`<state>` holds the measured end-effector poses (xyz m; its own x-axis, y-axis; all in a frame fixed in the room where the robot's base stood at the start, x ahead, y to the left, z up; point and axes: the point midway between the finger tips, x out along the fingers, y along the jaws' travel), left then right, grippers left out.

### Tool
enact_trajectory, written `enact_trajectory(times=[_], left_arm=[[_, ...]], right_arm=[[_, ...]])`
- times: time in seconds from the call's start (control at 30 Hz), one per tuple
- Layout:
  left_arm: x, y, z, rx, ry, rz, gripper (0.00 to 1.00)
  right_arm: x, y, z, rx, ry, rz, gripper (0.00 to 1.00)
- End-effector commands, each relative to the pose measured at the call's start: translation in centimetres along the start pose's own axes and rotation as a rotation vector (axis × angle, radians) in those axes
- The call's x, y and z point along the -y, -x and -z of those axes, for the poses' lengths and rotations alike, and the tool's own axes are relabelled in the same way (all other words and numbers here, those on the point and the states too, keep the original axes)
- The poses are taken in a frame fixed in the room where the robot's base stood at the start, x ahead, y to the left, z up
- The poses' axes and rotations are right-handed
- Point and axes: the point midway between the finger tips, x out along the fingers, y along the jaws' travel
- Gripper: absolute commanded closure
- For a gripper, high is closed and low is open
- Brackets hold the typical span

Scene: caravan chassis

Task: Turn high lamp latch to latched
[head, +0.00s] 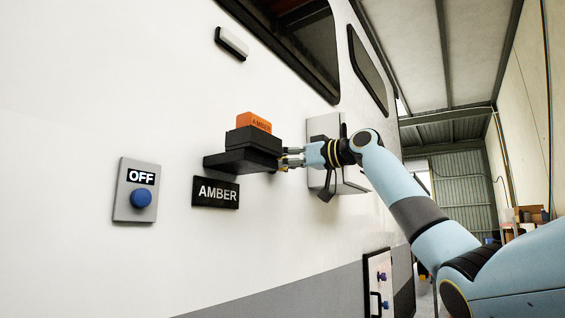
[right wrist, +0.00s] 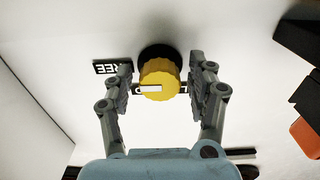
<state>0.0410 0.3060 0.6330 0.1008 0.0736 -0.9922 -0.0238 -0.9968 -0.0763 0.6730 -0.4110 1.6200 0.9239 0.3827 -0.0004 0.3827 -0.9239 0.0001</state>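The lamp latch is a yellow round knob (right wrist: 160,78) on a black base on the white wall, in the right wrist view. Its white pointer mark (right wrist: 151,88) points left in that view. A black FREE label (right wrist: 110,67) lies left of the knob, partly hidden by a finger; another label on the right is mostly covered. My right gripper (right wrist: 160,85) is open, its fingers either side of the knob with small gaps. In the head view my right gripper (head: 288,158) is beside the black lamp holder (head: 250,146), which carries the orange AMBER lamp (head: 254,121). My left gripper is not in view.
An AMBER plate (head: 216,192) is below the holder. A switch panel (head: 137,190) reading OFF, with a blue button, is to the left. A grey box (head: 352,180) stands out from the wall behind my right gripper. The wall left of the holder is mostly clear.

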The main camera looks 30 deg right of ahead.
Motion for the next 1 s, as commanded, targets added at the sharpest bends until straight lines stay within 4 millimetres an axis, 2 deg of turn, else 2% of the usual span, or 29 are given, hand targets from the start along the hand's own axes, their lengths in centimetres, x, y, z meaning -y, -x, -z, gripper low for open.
enact_trajectory(times=[0.03,0.3,0.4,0.73,1.0], left_arm=[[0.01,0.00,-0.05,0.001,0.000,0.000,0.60],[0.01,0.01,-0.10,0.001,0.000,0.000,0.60],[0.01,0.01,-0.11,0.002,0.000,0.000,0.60],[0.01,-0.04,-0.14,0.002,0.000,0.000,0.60],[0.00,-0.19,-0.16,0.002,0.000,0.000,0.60]], right_arm=[[-0.01,0.01,0.00,0.000,0.000,0.000,0.51],[-0.01,0.03,0.02,0.000,0.000,0.000,0.86],[-0.01,0.03,0.02,0.000,0.000,0.000,0.96],[-0.02,0.02,0.02,0.000,0.057,0.000,0.96],[-0.02,0.01,0.01,-0.001,0.242,0.000,0.96]])
